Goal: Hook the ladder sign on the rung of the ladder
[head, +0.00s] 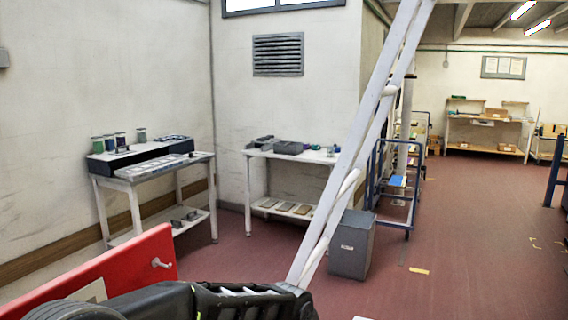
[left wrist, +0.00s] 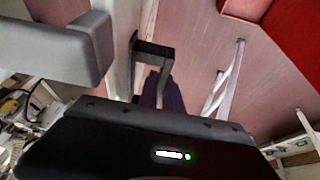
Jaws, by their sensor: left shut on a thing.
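The white ladder (head: 345,165) slants up through the middle of the head view, with a few rungs between its rails. My left arm, black, reaches in along the bottom edge beside the ladder's lower part. In the left wrist view, the dark body of my left gripper (left wrist: 150,140) fills the bottom, with a blurred grey block close at the upper left. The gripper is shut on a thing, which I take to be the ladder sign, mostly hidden. A dark hook-shaped piece shows ahead; I cannot tell whether it touches a rung. My right gripper is out of view.
A red panel (head: 125,262) with a light peg stands near at lower left. It seems to show at upper right in the left wrist view (left wrist: 285,40). A grey bin (head: 351,245) and blue cart (head: 396,190) stand beyond the ladder.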

